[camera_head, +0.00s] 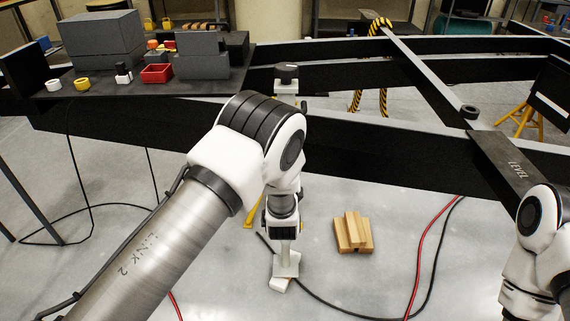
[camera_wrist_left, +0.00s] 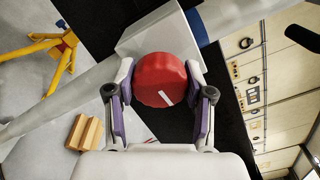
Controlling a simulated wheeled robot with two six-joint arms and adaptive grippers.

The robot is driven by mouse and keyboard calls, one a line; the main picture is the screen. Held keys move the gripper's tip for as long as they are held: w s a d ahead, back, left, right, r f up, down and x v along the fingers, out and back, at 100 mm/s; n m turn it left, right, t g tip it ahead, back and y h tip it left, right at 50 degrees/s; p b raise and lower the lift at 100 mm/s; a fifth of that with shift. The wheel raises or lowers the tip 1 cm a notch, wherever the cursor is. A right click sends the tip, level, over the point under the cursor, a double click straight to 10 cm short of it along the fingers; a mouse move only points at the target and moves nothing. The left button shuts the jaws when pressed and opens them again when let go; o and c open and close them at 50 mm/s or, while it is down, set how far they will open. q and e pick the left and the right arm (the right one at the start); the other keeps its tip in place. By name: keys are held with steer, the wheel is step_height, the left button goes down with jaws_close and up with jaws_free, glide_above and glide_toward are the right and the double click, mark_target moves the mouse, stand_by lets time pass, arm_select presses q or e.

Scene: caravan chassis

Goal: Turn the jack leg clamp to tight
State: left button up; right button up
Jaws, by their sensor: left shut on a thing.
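A dark handle (camera_head: 286,73) stands above the frame behind the arm. My right arm is at the right edge; its gripper is out of view.
The black chassis beam (camera_head: 400,150) runs across behind my arm. Stacked wooden blocks (camera_head: 353,233) and red and black cables lie on the floor right of the leg. A tray with a red bin (camera_head: 157,73) is at the upper left.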

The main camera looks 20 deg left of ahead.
arm_select(q)
steer(key=shift+m, duration=0.3)
steer(key=o, duration=1.2)
steer(key=shift+c, duration=0.2)
